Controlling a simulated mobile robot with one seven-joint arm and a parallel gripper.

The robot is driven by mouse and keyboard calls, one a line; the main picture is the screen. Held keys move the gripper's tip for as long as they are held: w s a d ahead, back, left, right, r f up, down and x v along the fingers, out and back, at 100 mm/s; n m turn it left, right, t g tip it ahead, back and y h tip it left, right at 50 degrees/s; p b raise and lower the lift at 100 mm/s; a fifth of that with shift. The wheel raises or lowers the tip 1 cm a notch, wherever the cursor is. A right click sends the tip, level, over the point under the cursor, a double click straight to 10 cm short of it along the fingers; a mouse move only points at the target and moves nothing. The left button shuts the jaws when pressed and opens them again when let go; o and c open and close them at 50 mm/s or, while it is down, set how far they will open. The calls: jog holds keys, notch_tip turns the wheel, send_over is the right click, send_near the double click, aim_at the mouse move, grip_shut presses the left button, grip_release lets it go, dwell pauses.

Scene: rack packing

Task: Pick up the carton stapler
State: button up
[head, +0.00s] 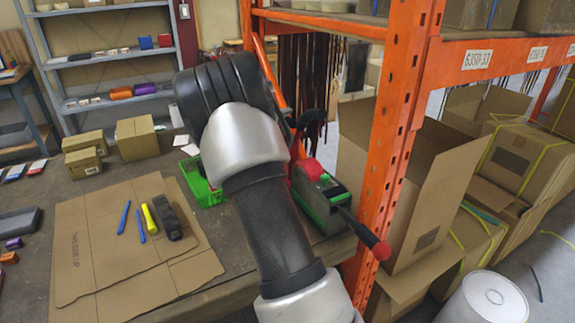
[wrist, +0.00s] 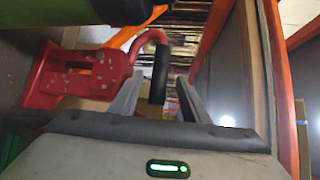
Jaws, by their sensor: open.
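The carton stapler seems to be the red metal tool (wrist: 85,78) at the left of the wrist view, with a curved red neck and a black grip (wrist: 160,75). My gripper (wrist: 159,88) is open, its two fingers on either side of the black grip in that view. Whether they touch the grip, I cannot tell. In the head view my arm hides the gripper and most of this tool; a dark curved handle (head: 304,121) shows just right of the arm.
A green tool with a red knob (head: 320,195) stands on the bench beside the orange rack post (head: 396,130). A green basket (head: 200,185) is left of my arm. Flat cardboard (head: 105,235) holds pens and a black item. An open carton (head: 425,190) stands right.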

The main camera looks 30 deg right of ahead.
aim_at(286, 119)
jog(key=shift+x, duration=1.45)
grip_shut()
jog(key=shift+w+r, duration=0.1)
jog(key=shift+r, duration=0.2)
